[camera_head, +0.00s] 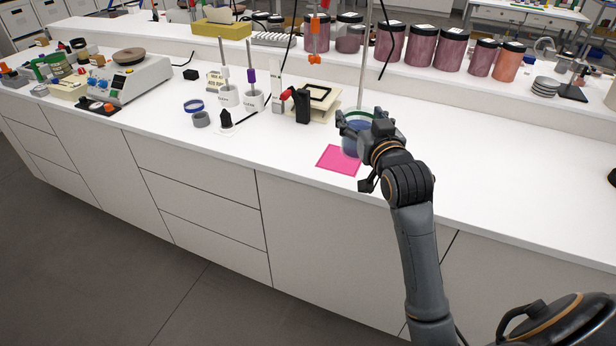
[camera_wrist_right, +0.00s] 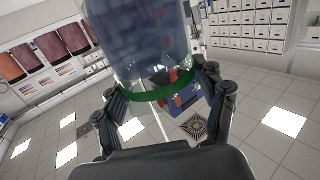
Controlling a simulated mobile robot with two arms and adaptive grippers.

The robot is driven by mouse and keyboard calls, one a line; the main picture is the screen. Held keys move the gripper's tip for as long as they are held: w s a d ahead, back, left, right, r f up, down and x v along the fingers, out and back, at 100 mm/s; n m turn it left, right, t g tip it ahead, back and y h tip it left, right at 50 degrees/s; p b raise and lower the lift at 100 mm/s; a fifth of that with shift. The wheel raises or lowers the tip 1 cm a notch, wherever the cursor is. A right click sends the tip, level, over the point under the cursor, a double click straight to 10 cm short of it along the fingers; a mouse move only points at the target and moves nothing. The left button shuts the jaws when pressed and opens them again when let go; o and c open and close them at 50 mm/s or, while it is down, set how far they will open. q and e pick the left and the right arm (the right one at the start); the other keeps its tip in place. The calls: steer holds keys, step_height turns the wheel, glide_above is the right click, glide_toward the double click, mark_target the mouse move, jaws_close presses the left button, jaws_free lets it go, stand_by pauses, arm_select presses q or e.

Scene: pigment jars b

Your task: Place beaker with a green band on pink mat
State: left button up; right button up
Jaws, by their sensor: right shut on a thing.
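The glass beaker with a green band (camera_head: 354,143) holds blue contents and shows behind my right gripper (camera_head: 357,123) in the head view. My right gripper is shut on the beaker near its green rim band, with its fingers on either side. In the right wrist view the beaker (camera_wrist_right: 150,45) fills the upper middle, between the fingers of the gripper (camera_wrist_right: 162,88). The pink mat (camera_head: 336,160) lies flat on the white counter. The beaker overlaps the mat's back right part in the picture; I cannot tell whether its base touches it. My left gripper is not in view.
A cream block with a dark frame (camera_head: 318,101) and a black object (camera_head: 301,106) stand left of the beaker. A metal rod (camera_head: 362,60) rises behind it. Several pigment jars (camera_head: 420,46) line the back shelf.

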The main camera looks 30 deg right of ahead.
mark_target(359, 119)
steer(key=shift+w+d+f, duration=0.25)
steer(key=shift+w, duration=0.15)
steer(key=shift+w+d+f, duration=0.2)
steer(key=shift+w, duration=0.2)
steer(key=w, duration=0.1)
steer(key=w+d+f, duration=0.1)
steer(key=w+p, duration=0.1)
steer(key=w, duration=0.1)
steer(key=shift+d+f, duration=0.4)
steer(key=w+f, duration=0.2)
steer(key=f, duration=0.1)
steer(key=w+d+f+p, duration=0.1)
steer(key=w+f, duration=0.2)
steer(key=w+d+f, duration=0.1)
steer(key=w+f, duration=0.1)
steer(key=f, duration=0.2)
steer(key=shift+w+d+f+p, duration=0.1)
steer(key=shift+w+p, duration=0.15)
steer(key=shift+p, duration=0.05)
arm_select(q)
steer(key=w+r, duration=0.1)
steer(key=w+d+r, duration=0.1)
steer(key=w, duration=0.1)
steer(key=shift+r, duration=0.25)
arm_select(e)
steer(key=shift+f, duration=0.1)
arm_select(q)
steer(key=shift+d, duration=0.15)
arm_select(e)
steer(key=shift+f, duration=0.1)
